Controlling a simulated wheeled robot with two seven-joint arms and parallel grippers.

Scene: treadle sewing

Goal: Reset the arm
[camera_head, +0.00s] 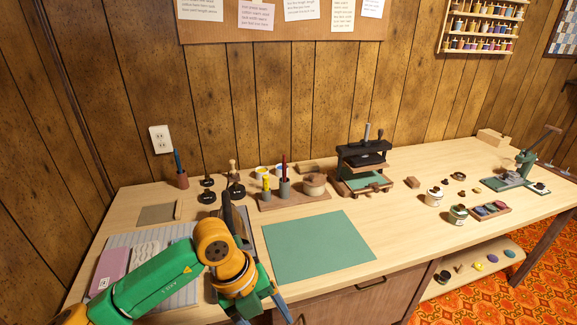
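My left arm (150,288), green with orange joints, reaches in from the lower left over the left part of the table. My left gripper (262,314) points down at the bottom edge of the picture, by the table's front edge. Its blue-grey fingers look spread apart, and I see nothing held between them. The tips are cut off by the frame. My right arm and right gripper are not in view.
A green mat (318,246) lies bare right of my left gripper. A dark press (364,165) stands behind it. A pink book (110,270) lies by my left arm. Small jars (434,197) and a green lever tool (520,172) stand at the right.

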